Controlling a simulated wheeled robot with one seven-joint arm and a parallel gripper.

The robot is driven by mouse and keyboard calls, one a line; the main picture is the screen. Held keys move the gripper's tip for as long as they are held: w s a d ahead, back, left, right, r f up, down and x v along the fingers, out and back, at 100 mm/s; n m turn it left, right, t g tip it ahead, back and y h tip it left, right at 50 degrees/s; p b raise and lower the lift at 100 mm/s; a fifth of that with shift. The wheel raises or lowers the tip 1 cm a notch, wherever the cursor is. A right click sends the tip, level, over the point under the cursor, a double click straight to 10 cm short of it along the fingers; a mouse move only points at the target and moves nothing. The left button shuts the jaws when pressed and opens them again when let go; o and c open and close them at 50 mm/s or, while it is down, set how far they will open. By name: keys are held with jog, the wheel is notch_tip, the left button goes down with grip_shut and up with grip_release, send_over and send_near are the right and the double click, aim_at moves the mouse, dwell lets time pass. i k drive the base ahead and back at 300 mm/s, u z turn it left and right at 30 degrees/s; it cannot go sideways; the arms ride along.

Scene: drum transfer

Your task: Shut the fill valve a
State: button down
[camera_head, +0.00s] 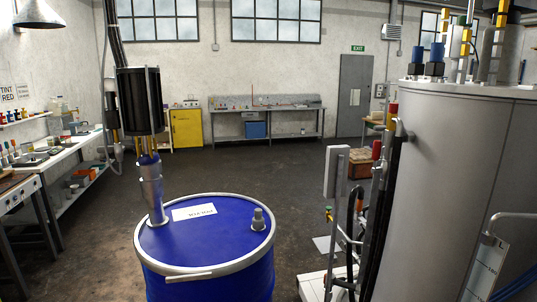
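No part in view is clearly marked as fill valve a. A small valve-like fitting with yellow and green parts (328,214) shows beside a pale upright box (336,172), left of the large grey tank (450,180). Red and yellow fittings (377,150) sit on upright pipes at the tank's left side. More yellow-marked pipes (466,42) and blue-topped fittings (437,52) stand on the tank's top. These are too small to tell which are open or shut. My gripper is not in view.
A blue drum (205,240) stands in front with a pump (140,100) upright in its lid. A white label and a grey cap (258,219) are on the lid. Benches line the left wall (75,165) and back wall (265,108). The middle floor (265,170) is clear.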

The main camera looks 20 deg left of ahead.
aim_at(377, 146)
jog(key=u, duration=0.8)
jog(key=i, duration=0.4)
